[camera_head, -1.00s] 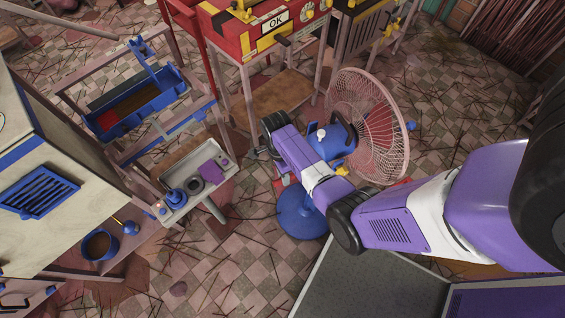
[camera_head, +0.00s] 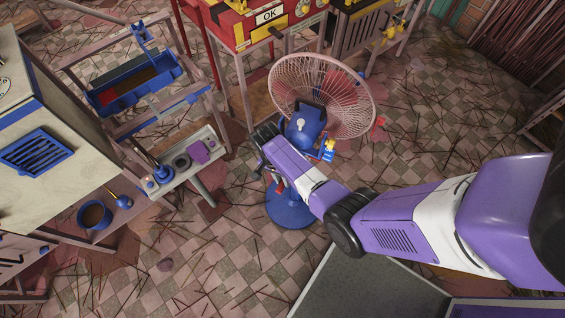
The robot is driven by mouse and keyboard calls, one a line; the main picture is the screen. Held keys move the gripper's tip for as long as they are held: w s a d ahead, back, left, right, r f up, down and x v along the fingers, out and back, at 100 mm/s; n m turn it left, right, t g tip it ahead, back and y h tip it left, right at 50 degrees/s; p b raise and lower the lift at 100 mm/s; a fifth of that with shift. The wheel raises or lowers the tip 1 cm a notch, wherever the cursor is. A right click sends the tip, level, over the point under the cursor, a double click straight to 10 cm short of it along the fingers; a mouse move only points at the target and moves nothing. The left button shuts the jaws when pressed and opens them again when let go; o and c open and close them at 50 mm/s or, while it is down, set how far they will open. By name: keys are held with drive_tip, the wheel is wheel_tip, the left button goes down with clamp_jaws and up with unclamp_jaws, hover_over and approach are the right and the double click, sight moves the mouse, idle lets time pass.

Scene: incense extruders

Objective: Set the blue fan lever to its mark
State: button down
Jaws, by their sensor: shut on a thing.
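The blue fan has a round pink wire cage (camera_head: 345,92), a blue motor housing (camera_head: 308,118) with a pale knob on top, and a round blue base (camera_head: 290,207) on the floor. A small yellow and blue part (camera_head: 328,149) shows at the housing's side. A red patch (camera_head: 280,187) shows by the pole. My gripper (camera_head: 260,169) is at the left of the housing, mostly hidden behind my purple arm. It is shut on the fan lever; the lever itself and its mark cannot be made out.
A red machine (camera_head: 240,25) with an OK sign stands behind the fan. At the left are a frame with a blue tray (camera_head: 125,97), a small bench (camera_head: 205,133) and a pale cabinet (camera_head: 75,125). Thin sticks litter the tiled floor. A grey panel (camera_head: 365,285) is in front.

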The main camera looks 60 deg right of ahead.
drive_tip(key=shift+s, duration=0.4)
drive_tip(key=c, duration=1.3)
unclamp_jaws()
drive_tip(key=shift+o, duration=0.2)
wheel_tip(320, 180, up, 8)
drive_tip(key=w, duration=0.1)
drive_tip(key=shift+w+f+p, duration=0.2)
drive_tip(key=shift+w+p, duration=0.1)
drive_tip(key=shift+w, duration=0.05)
drive_tip(key=shift+a+n, duration=0.1)
drive_tip(key=shift+n, duration=0.2)
